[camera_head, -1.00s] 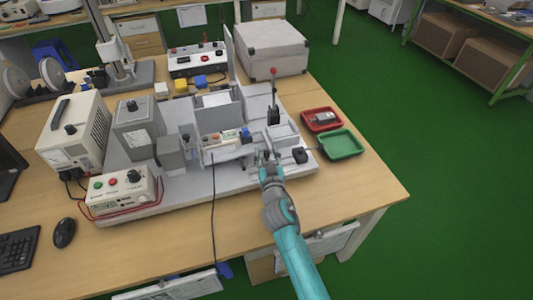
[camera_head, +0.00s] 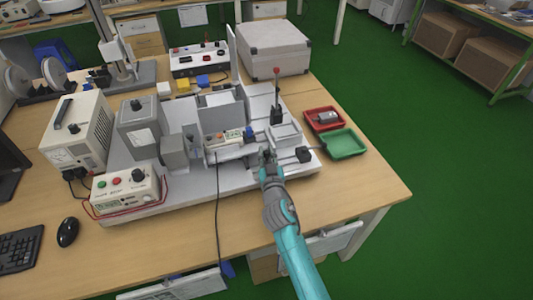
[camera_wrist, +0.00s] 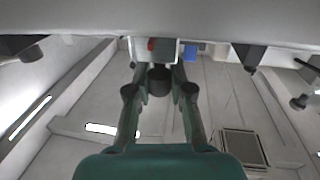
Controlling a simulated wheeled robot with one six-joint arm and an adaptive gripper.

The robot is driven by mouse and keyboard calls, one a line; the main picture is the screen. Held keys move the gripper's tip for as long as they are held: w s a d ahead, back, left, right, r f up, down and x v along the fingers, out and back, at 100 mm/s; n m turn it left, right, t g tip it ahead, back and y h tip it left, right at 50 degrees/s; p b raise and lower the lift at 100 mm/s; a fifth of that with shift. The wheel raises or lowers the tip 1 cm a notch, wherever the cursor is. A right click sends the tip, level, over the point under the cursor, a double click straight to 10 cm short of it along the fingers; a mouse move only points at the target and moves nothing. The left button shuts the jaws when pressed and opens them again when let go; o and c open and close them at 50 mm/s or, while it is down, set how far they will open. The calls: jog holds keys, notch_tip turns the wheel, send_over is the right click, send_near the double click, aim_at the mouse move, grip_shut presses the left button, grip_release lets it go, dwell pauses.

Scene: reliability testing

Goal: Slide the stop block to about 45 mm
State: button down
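My gripper (camera_head: 267,156) is at the front of the grey test fixture (camera_head: 150,205), low over its sliding part. In the wrist view the two fingers of my gripper (camera_wrist: 159,72) stand apart, on either side of a dark round knob (camera_wrist: 160,78). Small gaps seem to show between the knob and the fingers. Whether this knob belongs to the stop block I cannot tell. No scale marking is readable, and the head view hides the area under my fingers.
A red tray (camera_head: 311,127) with a grey cylindrical part and a green tray (camera_head: 342,154) lie right of the fixture. A red-tipped lever (camera_head: 276,95) rises behind my gripper. A black cable (camera_head: 217,205) hangs over the front edge. The table's front right is clear.

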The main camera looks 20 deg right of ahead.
jog(key=c, duration=1)
grip_release()
jog(key=shift+a, duration=0.1)
jog(key=s, duration=0.4)
jog(key=s+a, duration=0.1)
jog(key=s, duration=0.7)
jog(key=shift+a, duration=0.4)
jog(key=shift+n+g+y, duration=0.5)
jog(key=shift+n+y, duration=0.1)
jog(key=shift+y, duration=0.2)
jog(key=s+f, duration=0.1)
jog(key=s, duration=0.2)
jog(key=s+f, duration=0.3)
jog(key=s, duration=0.2)
jog(key=shift+s+d+f, duration=0.2)
jog(key=shift+s+f, duration=0.15)
jog(key=shift+f, duration=0.05)
jog(key=s+f+g+y, duration=0.1)
jog(key=s+f, duration=0.1)
jog(key=s, duration=1)
jog(key=shift+g, duration=0.5)
jog(key=v, duration=0.7)
jog(key=d+r+v, duration=0.1)
jog(key=v, duration=0.7)
jog(key=d+v, duration=0.1)
jog(key=v, duration=0.6)
jog(key=shift+s+r, duration=0.1)
jog(key=shift+r, duration=0.4)
